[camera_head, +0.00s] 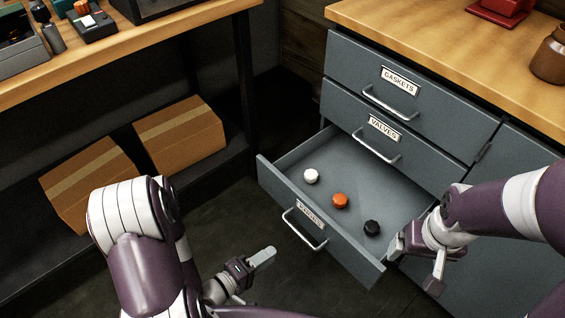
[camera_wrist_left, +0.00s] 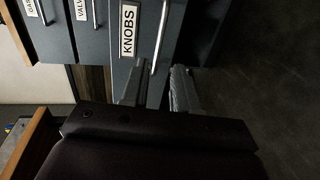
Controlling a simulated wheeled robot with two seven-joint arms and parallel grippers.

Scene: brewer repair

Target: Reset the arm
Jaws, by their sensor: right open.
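My left gripper (camera_head: 249,277) is low in front of the open drawer, its fingers apart and empty. In the left wrist view its two fingers (camera_wrist_left: 157,90) show a gap, with the KNOBS drawer front (camera_wrist_left: 130,72) and its handle (camera_wrist_left: 161,38) beyond. My right gripper (camera_head: 417,261) is open beside the right front corner of the drawer; I cannot tell whether it touches it. The KNOBS drawer (camera_head: 287,192) is pulled out. Inside lie a white knob (camera_head: 311,176), an orange knob (camera_head: 340,201) and a black knob (camera_head: 372,228), apart from each other.
The GASKETS drawer (camera_head: 440,102) and VALVES drawer (camera_head: 430,158) above are shut. A wooden counter (camera_head: 440,45) tops the cabinet, with a brown jar (camera_head: 549,62) and a red object (camera_head: 499,8). Cardboard boxes (camera_head: 180,135) sit on a shelf at left under a workbench (camera_head: 150,40).

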